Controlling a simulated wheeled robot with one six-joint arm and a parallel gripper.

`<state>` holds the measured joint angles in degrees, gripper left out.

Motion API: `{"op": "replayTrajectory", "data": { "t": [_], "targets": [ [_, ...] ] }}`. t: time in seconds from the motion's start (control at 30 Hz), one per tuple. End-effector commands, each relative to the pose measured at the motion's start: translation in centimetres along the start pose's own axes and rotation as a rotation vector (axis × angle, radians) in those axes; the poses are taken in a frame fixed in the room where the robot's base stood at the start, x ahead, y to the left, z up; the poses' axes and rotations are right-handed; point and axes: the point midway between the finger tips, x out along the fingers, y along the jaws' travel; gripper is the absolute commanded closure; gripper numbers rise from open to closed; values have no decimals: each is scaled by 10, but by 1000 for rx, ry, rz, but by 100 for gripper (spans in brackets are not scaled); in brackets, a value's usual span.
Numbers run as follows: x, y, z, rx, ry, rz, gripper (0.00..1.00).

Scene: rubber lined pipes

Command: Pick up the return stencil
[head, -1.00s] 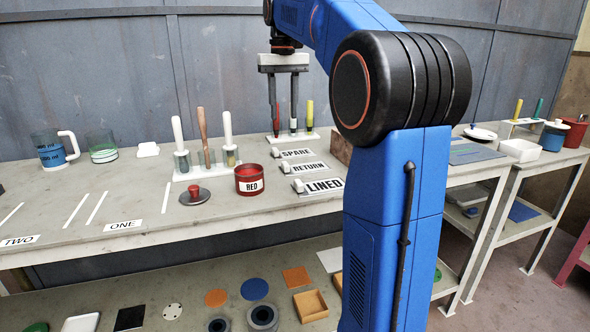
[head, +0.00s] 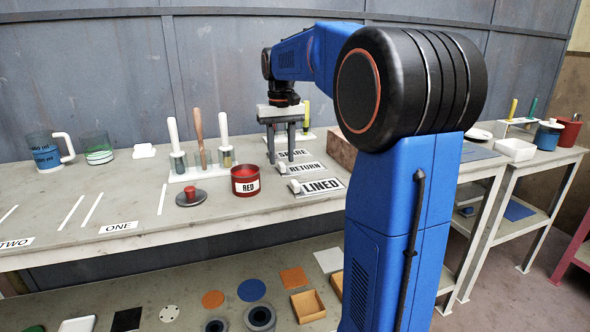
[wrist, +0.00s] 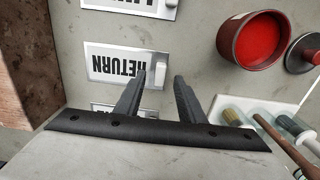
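The return stencil (head: 306,168) is a flat white plate with black letters and a pale grip block at its left end. It lies on the bench between the spare stencil (head: 297,153) and the lined stencil (head: 322,186). My gripper (head: 282,160) points down, open and empty, just above the block end of the return stencil. In the wrist view the return stencil (wrist: 112,66) shows upside down, its block between the fingertips of my gripper (wrist: 160,80) in the picture. Whether the fingers touch it I cannot tell. The spare stencil is partly hidden by my gripper.
A red pot (head: 245,181) and a lid with a red knob (head: 193,197) stand left of the stencils. A brush rack (head: 200,172) stands behind them. A brown block (head: 342,150) is to the right. The bench's front left is mostly clear.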

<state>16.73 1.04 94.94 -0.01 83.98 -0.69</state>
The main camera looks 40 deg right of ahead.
Motion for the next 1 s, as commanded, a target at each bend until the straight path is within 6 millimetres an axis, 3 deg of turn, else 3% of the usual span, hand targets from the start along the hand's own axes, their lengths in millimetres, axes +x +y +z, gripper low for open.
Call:
{"op": "replayTrajectory", "data": {
  "t": [0.2,0.47,0.63,1.0],
  "targets": [
    [22,0,1,0,-1,-1,64],
    [24,0,0,0,0,-1,64],
    [24,0,0,0,0,-1,100],
    [20,0,0,0,1,-1,100]
  ]
}}
